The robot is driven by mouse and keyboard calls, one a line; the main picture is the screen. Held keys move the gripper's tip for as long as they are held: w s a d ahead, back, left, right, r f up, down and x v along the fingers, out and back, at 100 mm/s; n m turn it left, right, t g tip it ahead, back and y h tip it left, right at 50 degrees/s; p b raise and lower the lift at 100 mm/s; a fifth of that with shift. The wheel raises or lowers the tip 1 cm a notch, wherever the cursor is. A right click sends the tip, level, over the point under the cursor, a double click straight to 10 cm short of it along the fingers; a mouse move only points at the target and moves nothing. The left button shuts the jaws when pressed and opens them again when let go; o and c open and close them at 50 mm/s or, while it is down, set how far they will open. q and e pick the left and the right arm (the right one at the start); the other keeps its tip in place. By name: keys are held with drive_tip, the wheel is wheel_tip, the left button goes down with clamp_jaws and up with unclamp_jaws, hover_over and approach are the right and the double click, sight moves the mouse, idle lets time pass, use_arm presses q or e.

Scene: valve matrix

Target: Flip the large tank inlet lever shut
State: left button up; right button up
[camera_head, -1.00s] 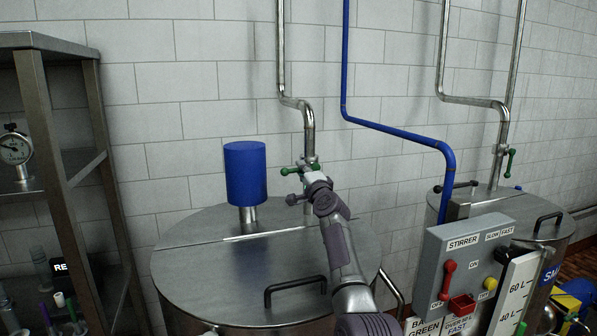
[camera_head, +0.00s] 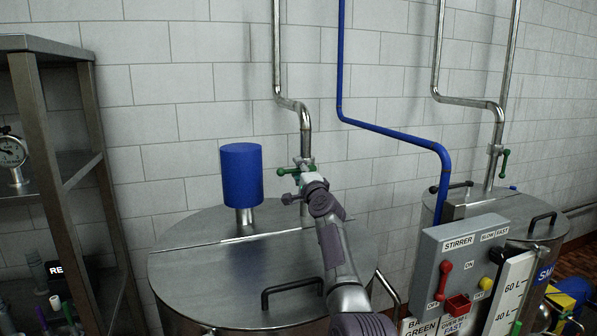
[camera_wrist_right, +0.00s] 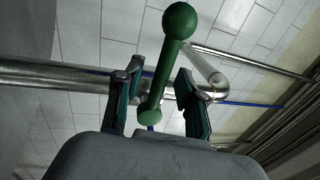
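The green inlet lever (camera_head: 288,171) sits on the steel pipe above the large tank (camera_head: 215,275). In the head view it lies roughly level, its knob to the left of the pipe. The right wrist view shows the lever (camera_wrist_right: 164,68) large, with its round knob beyond the fingertips. My right gripper (camera_wrist_right: 156,82) is open, with one finger on each side of the lever and gaps visible between. My left gripper is not in view.
A blue cylinder (camera_head: 241,175) stands on the large tank's lid, left of the lever. A lid handle (camera_head: 292,291) is in front. The stirrer box (camera_head: 459,270) and a smaller tank (camera_head: 515,210) with another green lever (camera_head: 504,163) are at right. A metal rack (camera_head: 50,120) stands at left.

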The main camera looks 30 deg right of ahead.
drive_tip(key=shift+s+a+f, duration=0.15)
drive_tip(key=shift+s+a, duration=0.1)
drive_tip(key=shift+s, duration=0.2)
drive_tip(key=v, duration=1.1)
drive_tip(key=shift+d, duration=0.15)
